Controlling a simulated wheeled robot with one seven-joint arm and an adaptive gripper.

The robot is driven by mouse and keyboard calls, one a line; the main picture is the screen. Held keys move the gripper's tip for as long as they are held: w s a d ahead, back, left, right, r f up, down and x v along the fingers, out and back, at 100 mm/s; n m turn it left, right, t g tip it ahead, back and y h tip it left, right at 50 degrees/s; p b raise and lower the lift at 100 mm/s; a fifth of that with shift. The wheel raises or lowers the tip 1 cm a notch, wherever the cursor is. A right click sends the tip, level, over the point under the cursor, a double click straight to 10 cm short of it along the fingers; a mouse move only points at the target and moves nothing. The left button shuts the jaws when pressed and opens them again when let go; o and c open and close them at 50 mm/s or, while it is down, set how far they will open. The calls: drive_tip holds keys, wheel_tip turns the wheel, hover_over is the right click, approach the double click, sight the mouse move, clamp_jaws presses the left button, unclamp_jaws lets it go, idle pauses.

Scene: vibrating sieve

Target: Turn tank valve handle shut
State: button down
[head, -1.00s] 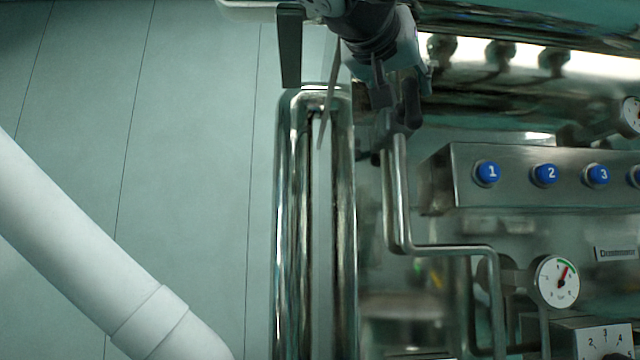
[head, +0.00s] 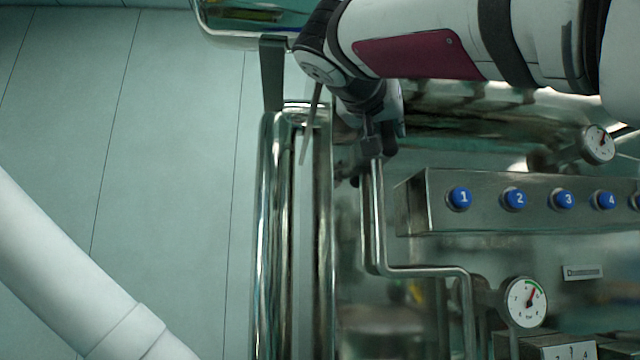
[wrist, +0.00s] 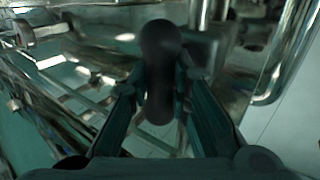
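The tank valve handle is a black rounded knob-like grip, seen between my fingers in the wrist view (wrist: 160,70). It stands upright in that picture. My gripper (wrist: 162,68) has one teal finger on each side of the handle, with the tips close to its sides. Whether both fingers press on it cannot be told. In the head view my gripper (head: 372,142) is small and dark, at the top of a bent steel pipe (head: 372,215). There the handle and the valve body cannot be told apart clearly from the gripper.
A steel control box (head: 420,205) with blue numbered buttons is right of the gripper. A pressure gauge (head: 525,302) sits below it and another gauge (head: 598,144) above right. A polished vertical frame (head: 270,240) stands left of the pipe.

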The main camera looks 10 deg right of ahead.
drive_tip(key=shift+w+f+n+b, duration=0.1)
drive_tip(key=shift+n+b, duration=0.2)
drive_tip(key=shift+b, duration=0.25)
drive_tip(key=b, duration=0.1)
drive_tip(key=n+t+b, duration=0.1)
drive_tip(key=b, duration=0.1)
drive_tip(key=shift+w+f+n+h, duration=0.15)
drive_tip(key=shift+n+h, duration=0.15)
drive_tip(key=n+t+b, duration=0.1)
drive_tip(key=b, duration=0.1)
drive_tip(key=shift+n+b, duration=0.3)
drive_tip(key=shift+b, duration=0.05)
drive_tip(key=n+t+b, duration=0.2)
drive_tip(key=n+b, duration=0.1)
drive_tip(key=n+t+y+b, duration=0.1)
drive_tip(key=n+t+b, duration=0.1)
drive_tip(key=n+b, duration=0.1)
drive_tip(key=shift+n, duration=0.4)
drive_tip(key=n+t+y+b, duration=0.1)
drive_tip(key=n+y, duration=0.1)
drive_tip(key=n, duration=0.1)
drive_tip(key=n+t+y+b, duration=0.1)
drive_tip(key=n+y, duration=0.1)
drive_tip(key=n, duration=0.2)
drive_tip(key=shift+s+t, duration=0.2)
drive_tip(key=shift+t, duration=0.1)
drive_tip(key=shift+a+n+t+y+p, duration=0.1)
drive_tip(key=shift+n+t+y+p, duration=0.55)
drive_tip(key=shift+n+y, duration=2.5)
drive_tip(key=shift+n, duration=0.65)
